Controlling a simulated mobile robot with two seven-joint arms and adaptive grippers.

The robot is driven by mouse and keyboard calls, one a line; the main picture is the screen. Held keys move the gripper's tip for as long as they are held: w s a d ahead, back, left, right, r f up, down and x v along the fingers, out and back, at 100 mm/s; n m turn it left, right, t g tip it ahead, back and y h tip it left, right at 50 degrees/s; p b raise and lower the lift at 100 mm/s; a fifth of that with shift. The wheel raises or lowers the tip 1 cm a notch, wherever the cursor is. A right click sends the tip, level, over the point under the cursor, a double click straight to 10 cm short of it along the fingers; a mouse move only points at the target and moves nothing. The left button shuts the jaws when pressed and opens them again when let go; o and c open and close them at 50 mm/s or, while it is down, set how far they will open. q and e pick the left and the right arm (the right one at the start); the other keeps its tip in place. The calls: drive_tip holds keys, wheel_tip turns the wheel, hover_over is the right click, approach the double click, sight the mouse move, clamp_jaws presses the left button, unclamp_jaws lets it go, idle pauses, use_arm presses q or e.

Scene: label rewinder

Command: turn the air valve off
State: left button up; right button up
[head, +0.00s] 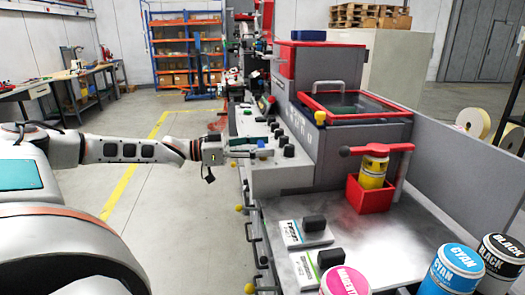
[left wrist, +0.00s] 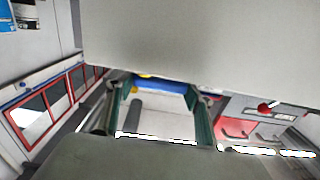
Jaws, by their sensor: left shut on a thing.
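My left gripper (head: 258,151) reaches in from the left to the control side of the grey machine. It is shut on a blue handle (left wrist: 165,87), which lies across between the fingers in the left wrist view. I take this handle to be the air valve's. A bit of yellow shows beside it. In the head view the handle is small and mostly hidden by the fingers, so its angle is hard to tell. My right gripper is not in view.
Black knobs (head: 289,151) stand close to the gripper on the machine's panel. Yellow-tipped levers line the machine's near edge. A red holder (head: 369,196) with a yellow can and several ink cans stand at the right front. The floor (head: 165,205) left of the machine is clear.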

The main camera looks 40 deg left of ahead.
use_arm(q)
drive_tip(key=shift+f+h, duration=0.1)
drive_tip(key=shift+h, duration=0.2)
drive_tip(key=shift+d, duration=0.1)
idle(0.3)
drive_tip(key=o, duration=1.1)
drive_tip(key=shift+s, duration=0.15)
